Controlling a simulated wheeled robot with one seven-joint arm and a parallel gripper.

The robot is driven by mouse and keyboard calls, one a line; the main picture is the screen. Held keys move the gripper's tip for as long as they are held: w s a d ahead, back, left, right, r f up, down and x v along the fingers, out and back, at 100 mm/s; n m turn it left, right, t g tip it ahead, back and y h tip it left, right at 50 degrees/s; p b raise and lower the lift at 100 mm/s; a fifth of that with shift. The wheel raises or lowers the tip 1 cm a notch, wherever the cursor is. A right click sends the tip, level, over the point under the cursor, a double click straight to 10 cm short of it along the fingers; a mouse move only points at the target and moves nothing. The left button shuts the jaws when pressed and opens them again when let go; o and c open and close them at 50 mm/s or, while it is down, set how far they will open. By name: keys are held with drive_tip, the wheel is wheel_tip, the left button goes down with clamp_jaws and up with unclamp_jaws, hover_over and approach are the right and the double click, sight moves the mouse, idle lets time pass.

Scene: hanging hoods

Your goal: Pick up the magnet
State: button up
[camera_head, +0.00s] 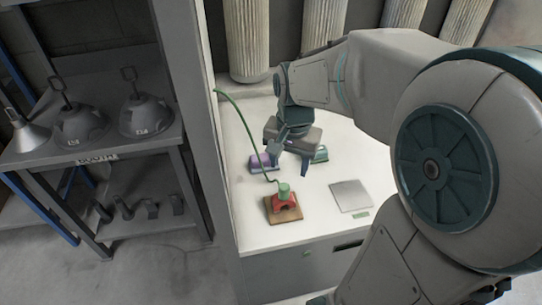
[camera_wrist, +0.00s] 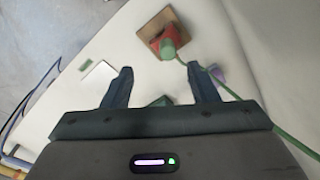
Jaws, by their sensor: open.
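No thing in view can be told for certain as the magnet. A red and green piece (camera_head: 284,197) stands on a brown square board (camera_head: 297,215), with a thin green cable rising from it; it also shows at the top of the wrist view (camera_wrist: 167,46). A purple piece (camera_head: 258,162) and a green piece (camera_head: 320,155) lie by my gripper (camera_head: 289,163), partly hidden by it. In the wrist view my gripper (camera_wrist: 160,70) is open with nothing held between its fingers. The purple piece (camera_wrist: 217,74) shows beside one finger.
A flat silver plate (camera_head: 350,196) and a small green label (camera_head: 361,215) lie on the white bench (camera_head: 245,228). The green cable (camera_head: 243,118) arches over the bench's left side. A shelf (camera_head: 95,150) with grey hoods stands left, past a post. Ribbed columns stand behind.

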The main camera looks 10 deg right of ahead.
drive_tip(key=w+m, duration=0.2)
drive_tip(key=w, duration=0.1)
hover_over(284, 186)
drive_tip(key=shift+g, duration=0.4)
drive_tip(key=f, duration=0.8)
drive_tip(key=shift+s+a+f+p, duration=0.1)
drive_tip(key=shift+s+f+p, duration=0.15)
drive_tip(key=shift+p, duration=0.05)
drive_tip(key=shift+w+f+p, duration=0.15)
drive_tip(key=shift+f+p, duration=0.05)
drive_tip(key=shift+f, duration=1.25)
drive_tip(key=shift+w+f+p, duration=0.15)
drive_tip(key=shift+f, duration=1.25)
clamp_jaws()
